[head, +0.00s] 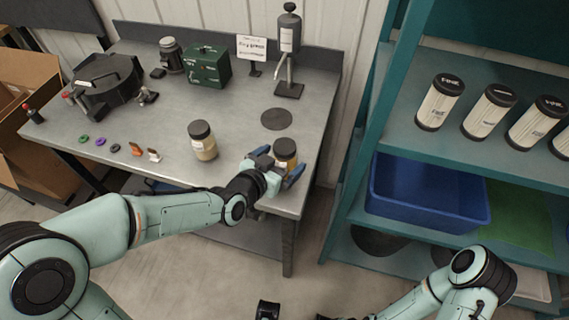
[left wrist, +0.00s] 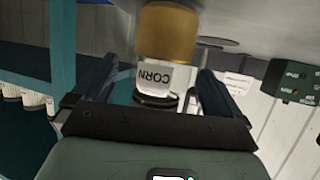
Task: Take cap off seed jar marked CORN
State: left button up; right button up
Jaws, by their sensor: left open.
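The jar marked CORN (head: 288,154) stands near the right front of the grey bench, with golden contents and a dark cap. In the left wrist view the picture is upside down. There the CORN jar (left wrist: 167,37) shows its white label between my fingers, and its dark cap (left wrist: 157,99) is partly hidden by my gripper. My left gripper (head: 276,168) is open, one blue finger on each side of the jar; in the left wrist view the fingers (left wrist: 155,90) look apart from it.
Another dark-capped jar (head: 203,141) stands to the left on the bench (head: 190,113). A dark disc (head: 277,119) and a dispenser stand (head: 289,88) are behind. A green box (head: 207,67) is further back. A teal shelf with canisters (head: 440,101) and a blue bin (head: 428,196) is on the right.

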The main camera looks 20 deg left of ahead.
pick_arm(q)
jog(key=shift+x, duration=1.05)
jog(key=shift+r, duration=0.1)
jog(key=c, duration=1.3)
jog(key=shift+o, duration=0.2)
